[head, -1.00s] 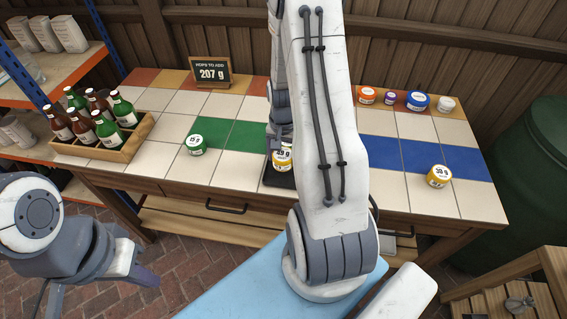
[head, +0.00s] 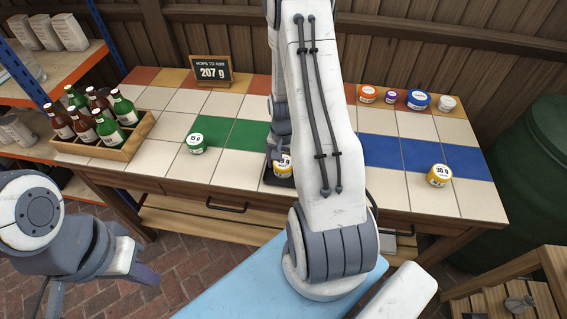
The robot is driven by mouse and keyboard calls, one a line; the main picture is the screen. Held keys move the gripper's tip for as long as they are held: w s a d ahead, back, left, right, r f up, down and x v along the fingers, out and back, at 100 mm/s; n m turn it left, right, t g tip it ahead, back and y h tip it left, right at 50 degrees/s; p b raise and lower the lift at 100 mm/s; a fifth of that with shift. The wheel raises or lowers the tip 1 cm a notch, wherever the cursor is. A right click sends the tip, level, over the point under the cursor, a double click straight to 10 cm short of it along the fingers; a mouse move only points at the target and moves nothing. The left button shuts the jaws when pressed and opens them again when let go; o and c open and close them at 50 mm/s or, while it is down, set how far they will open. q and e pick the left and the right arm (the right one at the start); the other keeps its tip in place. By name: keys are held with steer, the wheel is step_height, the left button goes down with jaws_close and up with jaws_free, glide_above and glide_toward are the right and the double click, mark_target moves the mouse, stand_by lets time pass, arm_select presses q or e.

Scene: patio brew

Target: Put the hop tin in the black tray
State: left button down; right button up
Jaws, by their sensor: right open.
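A yellow tin (head: 283,170) with a white lid stands in the black tray (head: 279,184) on the tiled bench. My arm and gripper hide part of both. My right gripper (head: 276,153) is open, low over the tray and right at that tin; its fingers are mostly hidden, so contact is unclear. A green tin (head: 196,145) stands left of the tray on the tiles. Another yellow tin (head: 439,176), marked 30 g, stands at the right. My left gripper (head: 147,276) hangs in front of the bench, apart from the tins; its jaw gap is unclear.
Orange (head: 367,94), purple (head: 390,97), blue (head: 418,101) and white (head: 446,104) tins stand at the back right. A sign (head: 211,72) reads 207 g. A wooden crate (head: 139,142) of bottles is at the left. Tiles between the crate and green tin are clear.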

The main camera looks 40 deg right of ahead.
mark_target(284, 161)
step_height(284, 161, up, 12)
steer(key=shift+r, duration=0.2)
steer(key=s+a+r+n, duration=0.1)
steer(key=a+r+n, duration=0.25)
steer(key=a, duration=0.55)
steer(key=a+r+n, duration=0.3)
steer(key=a+n, duration=0.1)
steer(key=a, duration=0.5)
steer(key=s+a+r+n+y, duration=0.1)
steer(key=s+a+r+n, duration=0.3)
steer(key=s+a+n, duration=0.7)
steer(key=s+a, duration=0.2)
steer(key=s, duration=0.2)
steer(key=shift+s, duration=0.25)
steer(key=shift+a+r, duration=0.1)
